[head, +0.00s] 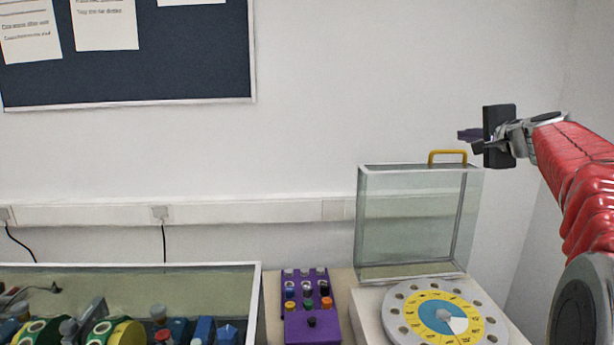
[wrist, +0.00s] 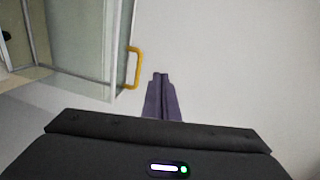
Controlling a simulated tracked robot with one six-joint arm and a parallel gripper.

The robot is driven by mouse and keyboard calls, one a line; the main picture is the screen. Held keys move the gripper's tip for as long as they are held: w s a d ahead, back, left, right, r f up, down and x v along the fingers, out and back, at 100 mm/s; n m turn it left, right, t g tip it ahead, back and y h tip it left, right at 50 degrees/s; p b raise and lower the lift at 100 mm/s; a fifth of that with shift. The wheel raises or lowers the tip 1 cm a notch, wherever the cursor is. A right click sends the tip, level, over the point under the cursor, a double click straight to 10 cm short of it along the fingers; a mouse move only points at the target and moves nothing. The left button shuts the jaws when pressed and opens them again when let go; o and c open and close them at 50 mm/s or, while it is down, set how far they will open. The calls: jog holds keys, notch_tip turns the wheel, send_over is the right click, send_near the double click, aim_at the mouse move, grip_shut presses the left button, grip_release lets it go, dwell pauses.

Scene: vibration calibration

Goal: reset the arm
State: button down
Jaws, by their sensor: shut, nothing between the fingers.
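My gripper (head: 468,135) is raised at the right in the head view, in front of the white wall and above the glass box. Its purple fingers are together and empty in the wrist view (wrist: 160,88). My red-sleeved arm reaches in from the right edge. The clear glass box (head: 412,222) with a yellow handle (head: 447,153) stands below and to the left of my gripper, apart from it. The yellow handle also shows in the wrist view (wrist: 136,68), left of the fingers.
A round dial (head: 398,305) with yellow and blue rings lies before the glass box. A purple block (head: 312,334) with several coloured knobs is left of it. A glass-walled case (head: 200,280) holds several parts at lower left.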

jog(key=s+a+f+n+g+y, duration=0.1)
jog(key=s+a+f+n+g, duration=0.25)
jog(key=s+a+f, duration=0.45)
jog(key=s+a+f+n+g, duration=0.3)
jog(key=s+f+n, duration=0.1)
jog(key=f, duration=0.8)
jog(key=s+a+f+n+g, duration=0.1)
jog(key=s+a+f+n, duration=0.2)
jog(key=s+a, duration=0.3)
jog(key=s+a+f+n+g, duration=0.1)
jog(key=s+a+f+n, duration=0.2)
jog(key=s, duration=1)
jog(key=s+a+f+n+g, duration=0.1)
jog(key=s+a+f+n, duration=0.3)
jog(key=s+a+f, duration=0.2)
jog(key=s+a, duration=0.2)
jog(key=s, duration=0.1)
jog(key=shift+s+a+f+g+h, duration=0.15)
jog(key=shift+a+g+h, duration=0.2)
jog(key=shift+a+h, duration=0.05)
